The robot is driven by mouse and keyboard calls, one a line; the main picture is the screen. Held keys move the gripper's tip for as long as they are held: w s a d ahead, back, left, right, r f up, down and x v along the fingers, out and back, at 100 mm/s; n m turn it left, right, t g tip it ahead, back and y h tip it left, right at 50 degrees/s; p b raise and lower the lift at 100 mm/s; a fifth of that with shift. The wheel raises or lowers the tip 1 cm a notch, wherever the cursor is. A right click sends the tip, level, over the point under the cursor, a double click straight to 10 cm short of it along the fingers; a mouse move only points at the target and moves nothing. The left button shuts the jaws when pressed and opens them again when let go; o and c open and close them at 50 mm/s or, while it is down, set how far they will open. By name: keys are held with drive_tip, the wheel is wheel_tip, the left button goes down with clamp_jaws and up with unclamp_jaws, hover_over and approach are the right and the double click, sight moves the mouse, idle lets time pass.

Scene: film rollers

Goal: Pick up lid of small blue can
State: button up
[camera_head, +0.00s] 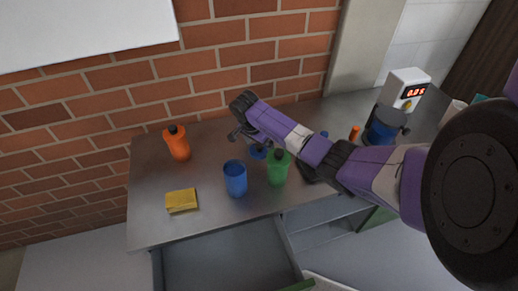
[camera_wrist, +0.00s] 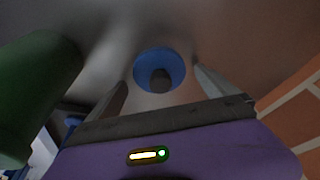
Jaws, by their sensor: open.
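A small round blue lid with a dark knob (camera_head: 258,152) lies on the metal counter in the head view, behind the green bottle. In the wrist view the blue lid (camera_wrist: 143,62) is straight ahead, its knob between my two fingers. My gripper (camera_head: 245,138) is open and points down over the lid; its fingertips also show in the wrist view (camera_wrist: 160,78), one on each side of the lid. I cannot tell the exact gap to the knob. The small blue can (camera_head: 235,180) stands upright with its top open, in front of the lid.
A green bottle (camera_head: 278,168) stands close to the lid and shows at left in the wrist view (camera_wrist: 35,90). An orange bottle (camera_head: 177,143), yellow sponge (camera_head: 181,200) and larger blue can (camera_head: 379,133) are on the counter. A brick wall (camera_head: 150,80) is behind. A drawer (camera_head: 225,262) is open in front.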

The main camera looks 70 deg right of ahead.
drive_tip(key=shift+f, duration=0.1)
drive_tip(key=shift+c, duration=0.5)
drive_tip(key=c, duration=1.3)
